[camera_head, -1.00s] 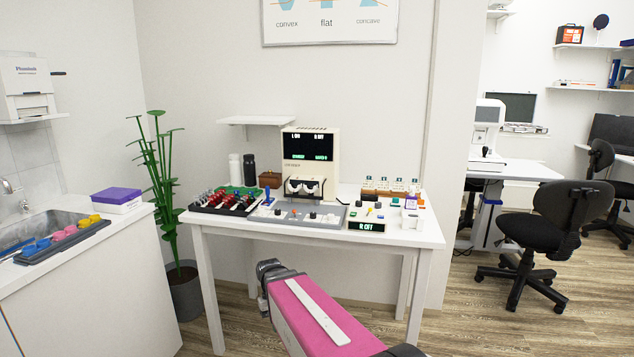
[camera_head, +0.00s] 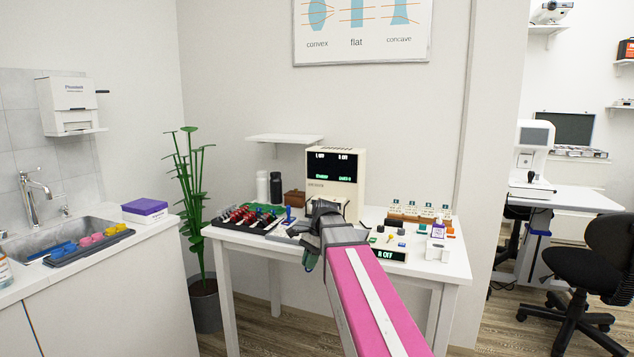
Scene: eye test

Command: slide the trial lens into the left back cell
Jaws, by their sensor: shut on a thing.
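My gripper (camera_head: 324,208) is the dark end of my arm, reaching over the table just in front of the cream display unit (camera_head: 335,165). Its fingertips are hard to make out from behind. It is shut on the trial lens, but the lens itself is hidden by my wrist. The trial frame with its cells, below the display unit, is now mostly covered by my arm, so I cannot tell how the lens stands to the left back cell. A black tray (camera_head: 231,226) of red, blue and black-handled lenses lies at the table's left.
The white table (camera_head: 415,262) carries a lit "R OFF" readout (camera_head: 392,255), small coloured blocks and a wooden rack with several cards (camera_head: 420,215) at right. A plant (camera_head: 193,190) stands left of the table.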

